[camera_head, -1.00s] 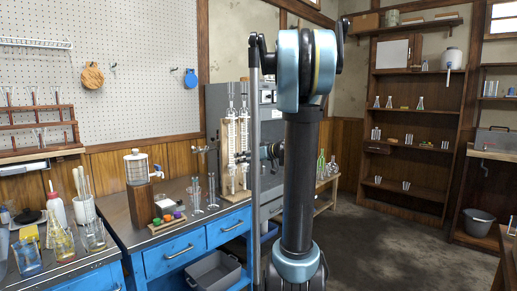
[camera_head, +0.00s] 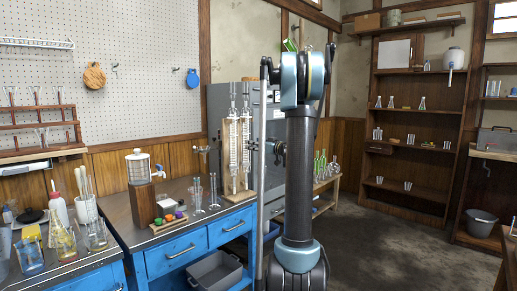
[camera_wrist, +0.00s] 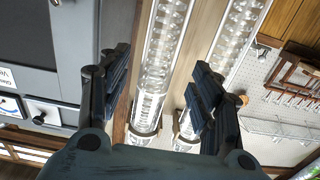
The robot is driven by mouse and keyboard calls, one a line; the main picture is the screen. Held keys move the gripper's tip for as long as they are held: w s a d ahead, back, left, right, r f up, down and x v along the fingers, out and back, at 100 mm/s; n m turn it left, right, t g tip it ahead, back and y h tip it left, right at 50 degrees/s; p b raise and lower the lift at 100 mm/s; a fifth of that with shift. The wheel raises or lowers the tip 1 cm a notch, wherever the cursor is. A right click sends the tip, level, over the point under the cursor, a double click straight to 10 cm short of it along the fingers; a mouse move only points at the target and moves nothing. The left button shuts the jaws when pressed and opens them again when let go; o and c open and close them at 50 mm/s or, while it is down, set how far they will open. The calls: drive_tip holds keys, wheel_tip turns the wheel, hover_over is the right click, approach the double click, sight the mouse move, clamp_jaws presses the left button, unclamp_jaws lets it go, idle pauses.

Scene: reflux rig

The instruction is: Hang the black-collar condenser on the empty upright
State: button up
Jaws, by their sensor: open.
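Two clear glass condensers with coiled inner tubes, the left one (camera_head: 232,150) and the right one (camera_head: 246,150), stand side by side on a wooden rig on the bench in the head view. In the wrist view one condenser (camera_wrist: 166,45) runs between my open fingers, apart from them as far as I can tell. The second condenser (camera_wrist: 238,30) lies to its right, passing behind the right finger. My gripper (camera_wrist: 155,92) is open and empty. In the head view my arm hides most of it. I cannot make out a black collar or an empty upright.
A grey cabinet (camera_head: 222,105) stands close behind the rig. Two slim glass cylinders (camera_head: 197,193) and a tray of coloured pieces (camera_head: 168,221) are left of the rig on the blue bench. A dispenser on a wooden block (camera_head: 141,200) stands further left.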

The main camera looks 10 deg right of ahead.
sight(246, 138)
drive_tip(key=shift+x, duration=2.9)
drive_tip(key=c, duration=1.3)
